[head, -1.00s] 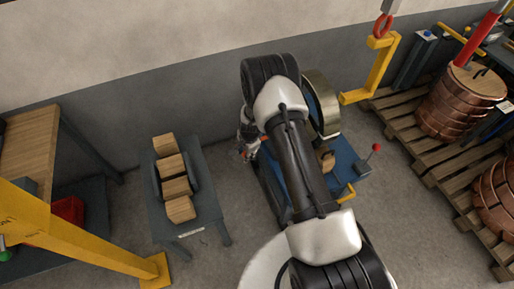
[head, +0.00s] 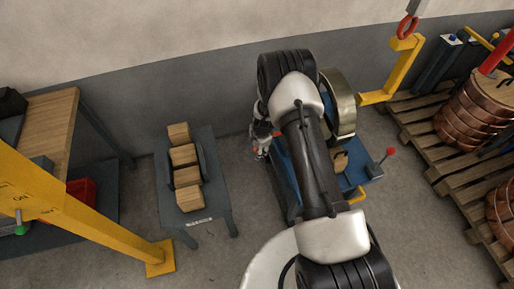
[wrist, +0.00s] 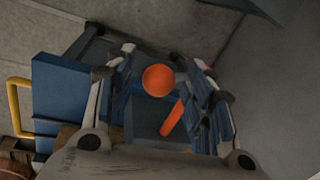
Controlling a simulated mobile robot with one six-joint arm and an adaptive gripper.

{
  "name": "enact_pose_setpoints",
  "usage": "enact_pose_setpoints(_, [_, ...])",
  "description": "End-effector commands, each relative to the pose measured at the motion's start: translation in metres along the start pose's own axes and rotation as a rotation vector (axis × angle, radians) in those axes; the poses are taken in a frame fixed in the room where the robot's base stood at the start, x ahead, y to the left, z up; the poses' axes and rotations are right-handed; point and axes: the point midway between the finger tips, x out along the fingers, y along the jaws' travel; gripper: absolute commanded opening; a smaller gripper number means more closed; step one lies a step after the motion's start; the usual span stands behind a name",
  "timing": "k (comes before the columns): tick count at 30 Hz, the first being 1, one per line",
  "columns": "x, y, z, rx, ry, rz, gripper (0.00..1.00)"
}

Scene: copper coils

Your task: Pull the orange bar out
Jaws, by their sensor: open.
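In the wrist view a round orange knob or bar end (wrist: 158,80) shows between my fingers. A slanted orange bar piece (wrist: 172,118) lies below and to its right; I cannot tell whether the two join. Both show in front of a blue machine frame (wrist: 60,95). My gripper (wrist: 165,62) is open, one finger on each side of the round orange part, with no clear contact. In the head view my gripper (head: 261,138) is beside the left side of the blue machine, and my arm hides much of that machine.
A grey table (head: 222,205) with several wooden blocks stands to the left. A yellow post (head: 100,225) crosses the lower left. A large metal ring (head: 340,100) and a red-knobbed lever (head: 388,154) are on the machine's right. Pallets with copper coils (head: 465,115) stand further right.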

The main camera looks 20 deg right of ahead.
Motion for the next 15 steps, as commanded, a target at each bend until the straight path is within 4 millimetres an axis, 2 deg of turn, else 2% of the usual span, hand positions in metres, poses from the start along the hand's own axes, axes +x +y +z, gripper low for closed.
enact_pose_setpoints(4, [-0.003,-0.001,-0.001,0.0,0.001,-0.002,0.49])
enact_pose_setpoints(8, [-0.019,-0.002,-0.001,0.0,0.001,-0.003,0.49])
enact_pose_setpoints(15, [-0.071,-0.002,-0.001,0.0,0.002,-0.005,0.49])
